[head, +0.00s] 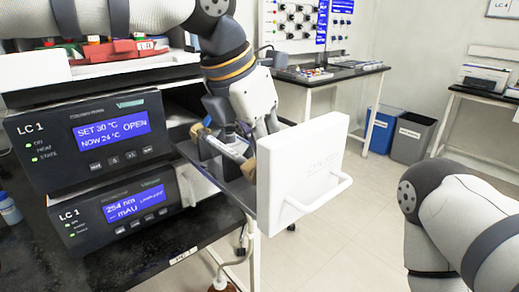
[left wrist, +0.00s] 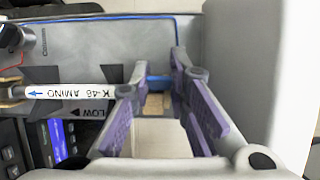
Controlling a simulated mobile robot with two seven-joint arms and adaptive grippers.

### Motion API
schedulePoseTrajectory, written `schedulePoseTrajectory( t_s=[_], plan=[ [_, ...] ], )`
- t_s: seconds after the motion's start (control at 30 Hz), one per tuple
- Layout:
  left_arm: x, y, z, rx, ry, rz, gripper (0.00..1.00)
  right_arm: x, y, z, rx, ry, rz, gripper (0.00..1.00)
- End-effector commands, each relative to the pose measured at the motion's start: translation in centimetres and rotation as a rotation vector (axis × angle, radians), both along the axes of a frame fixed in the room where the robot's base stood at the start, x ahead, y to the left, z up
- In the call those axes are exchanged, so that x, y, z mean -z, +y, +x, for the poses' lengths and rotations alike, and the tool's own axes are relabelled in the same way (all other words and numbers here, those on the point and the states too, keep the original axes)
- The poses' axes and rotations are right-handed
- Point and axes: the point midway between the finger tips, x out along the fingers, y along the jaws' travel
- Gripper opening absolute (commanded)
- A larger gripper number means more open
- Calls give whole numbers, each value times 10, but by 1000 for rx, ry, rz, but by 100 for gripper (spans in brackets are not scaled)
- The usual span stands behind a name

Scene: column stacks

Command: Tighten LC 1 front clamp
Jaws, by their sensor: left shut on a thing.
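The LC 1 column oven (head: 95,140) reads "SET 30 °C, NOW 24 °C, OPEN". Its drawer (head: 230,187) is pulled out behind a white front panel (head: 305,165). A column labelled "K-48 AMINO" (left wrist: 70,92) lies in it, its arrow pointing left in the left wrist view. A tan rear clamp (head: 198,131) sits at its far end. The tan front clamp (head: 249,168) is close behind the panel, partly hidden by my left gripper (head: 256,146). My right gripper is outside the view.
A lower LC 1 detector (head: 115,212) stands under the oven. A red tray (head: 110,50) with vials sits on top. The white panel with its handle (head: 320,195) stands close beside my left gripper.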

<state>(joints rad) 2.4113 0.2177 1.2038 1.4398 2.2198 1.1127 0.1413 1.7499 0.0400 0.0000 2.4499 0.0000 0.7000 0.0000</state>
Motion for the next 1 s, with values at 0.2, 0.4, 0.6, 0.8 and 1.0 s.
schedulePoseTrajectory(
  t_s=[0.2,0.4,0.6,0.8,1.0],
  plan=[
    [10,-6,4,3,112,141,0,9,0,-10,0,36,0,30],
    [13,-8,6,2,185,241,0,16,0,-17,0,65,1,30],
    [15,-9,6,4,230,306,0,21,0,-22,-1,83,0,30],
    [15,-9,6,4,251,337,0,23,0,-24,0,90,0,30],
    [14,-9,6,5,255,345,0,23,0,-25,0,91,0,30]
  ],
)
